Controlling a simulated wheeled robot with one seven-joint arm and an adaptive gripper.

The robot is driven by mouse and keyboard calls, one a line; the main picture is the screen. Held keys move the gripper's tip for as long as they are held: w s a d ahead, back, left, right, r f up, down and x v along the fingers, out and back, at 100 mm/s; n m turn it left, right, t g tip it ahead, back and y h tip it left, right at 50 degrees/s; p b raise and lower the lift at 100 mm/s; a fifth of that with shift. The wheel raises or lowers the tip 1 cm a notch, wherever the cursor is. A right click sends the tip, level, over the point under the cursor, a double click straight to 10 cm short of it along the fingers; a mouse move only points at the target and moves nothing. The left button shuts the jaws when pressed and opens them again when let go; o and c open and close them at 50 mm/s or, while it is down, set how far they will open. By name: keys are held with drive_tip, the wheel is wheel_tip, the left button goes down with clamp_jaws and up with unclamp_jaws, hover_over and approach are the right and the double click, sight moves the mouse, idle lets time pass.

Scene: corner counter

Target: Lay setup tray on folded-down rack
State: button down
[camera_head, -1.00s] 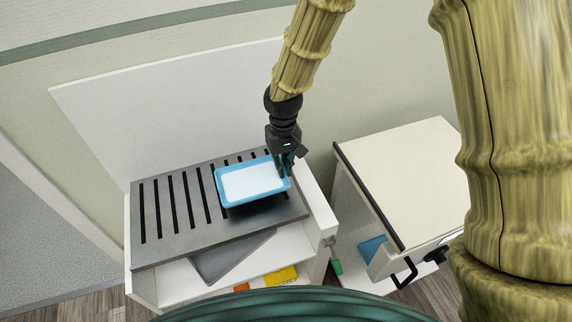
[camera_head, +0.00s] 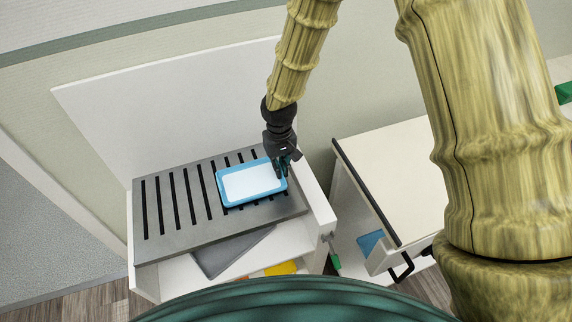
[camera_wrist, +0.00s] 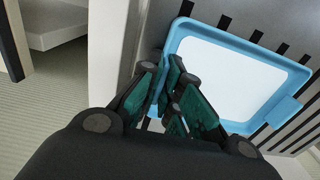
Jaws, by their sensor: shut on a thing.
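The setup tray (camera_head: 251,184) is blue-rimmed with a white inside. It lies flat, or very nearly so, over the right part of the grey slatted rack (camera_head: 175,238), which is folded down level on the white cabinet. My gripper (camera_head: 281,171) is at the tray's right end, shut on its rim. In the wrist view the gripper fingers (camera_wrist: 172,103) close on the near edge of the tray (camera_wrist: 228,70). The fingers hide part of that rim. Whether the tray's underside fully touches the slats I cannot tell.
A white upright panel (camera_head: 170,105) stands behind the rack. Below the rack, a dark grey flat item (camera_head: 232,252) and a yellow item (camera_head: 281,268) lie in the cabinet. A cream-topped counter (camera_head: 390,175) with a black edge stands to the right. The rack's left part is clear.

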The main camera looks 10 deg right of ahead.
drive_tip(key=shift+d+f, duration=0.15)
drive_tip(key=shift+f, duration=0.15)
drive_tip(key=c, duration=1.6)
unclamp_jaws()
drive_tip(key=shift+w+d, duration=0.15)
drive_tip(key=shift+d, duration=0.05)
drive_tip(key=shift+a, duration=0.2)
drive_tip(key=shift+d+r, duration=0.15)
drive_tip(key=shift+r, duration=0.5)
drive_tip(key=shift+r+b, duration=1.7)
drive_tip(key=shift+r, duration=3.9)
